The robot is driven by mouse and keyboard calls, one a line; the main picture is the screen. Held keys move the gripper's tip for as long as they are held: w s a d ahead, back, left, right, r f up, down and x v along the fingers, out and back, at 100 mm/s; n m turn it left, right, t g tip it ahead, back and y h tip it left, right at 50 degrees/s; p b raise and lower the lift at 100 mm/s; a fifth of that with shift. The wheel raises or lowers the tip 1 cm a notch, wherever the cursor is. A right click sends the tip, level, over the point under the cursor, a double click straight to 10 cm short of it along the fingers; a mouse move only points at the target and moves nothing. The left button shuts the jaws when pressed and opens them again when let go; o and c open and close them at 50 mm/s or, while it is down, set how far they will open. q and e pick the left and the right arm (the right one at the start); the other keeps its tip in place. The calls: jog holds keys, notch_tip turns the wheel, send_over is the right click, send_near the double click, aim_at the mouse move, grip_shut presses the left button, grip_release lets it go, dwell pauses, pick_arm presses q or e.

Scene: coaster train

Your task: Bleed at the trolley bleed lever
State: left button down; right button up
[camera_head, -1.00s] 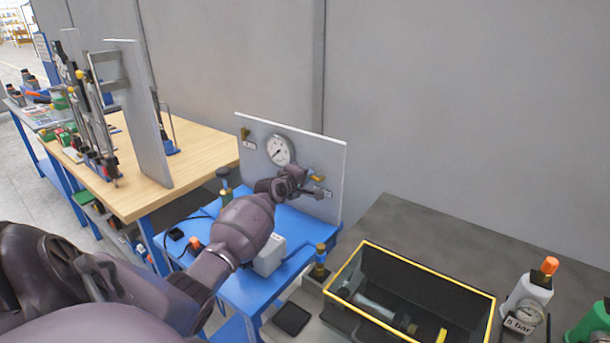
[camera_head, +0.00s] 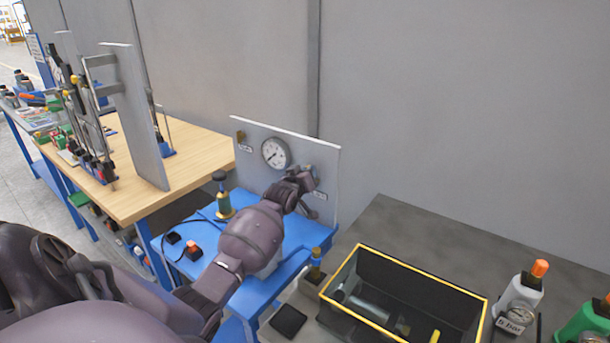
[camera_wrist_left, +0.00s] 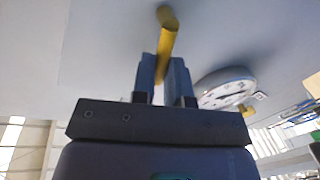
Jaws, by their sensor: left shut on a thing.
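A grey upright panel (camera_head: 330,165) on the blue trolley (camera_head: 210,235) carries a round gauge (camera_head: 275,153). My left arm reaches across the trolley, and my left gripper (camera_head: 311,181) is at the right part of the panel. In the left wrist view the fingers (camera_wrist_left: 165,82) are shut on a yellow lever (camera_wrist_left: 168,40), which stands out between and beyond the fingertips. In the head view the gripper hides this lever, and its angle is unclear there. My right gripper is not in view.
A small brass-coloured fitting (camera_head: 240,135) sits at the panel's upper left. A black crate with a yellow rim (camera_head: 425,277) stands at the right, near a grey bottle with a gauge (camera_head: 518,300). A wooden-topped bench (camera_head: 190,165) is at the left.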

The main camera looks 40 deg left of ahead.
pick_arm(q)
jog(key=m, duration=0.1)
jog(key=d+m, duration=0.1)
jog(key=m, duration=0.1)
jog(key=m+t, duration=0.1)
jog(key=shift+w+d+r+m+y, duration=0.1)
jog(key=shift+d+m+y, duration=0.2)
jog(key=shift+d, duration=0.05)
dwell(0.5)
jog(key=c, duration=1.1)
grip_release()
jog(key=shift+c, duration=0.2)
jog(key=shift+d, duration=0.1)
jog(key=b+v, duration=0.1)
jog(key=v, duration=0.9)
jog(key=shift+s, duration=0.4)
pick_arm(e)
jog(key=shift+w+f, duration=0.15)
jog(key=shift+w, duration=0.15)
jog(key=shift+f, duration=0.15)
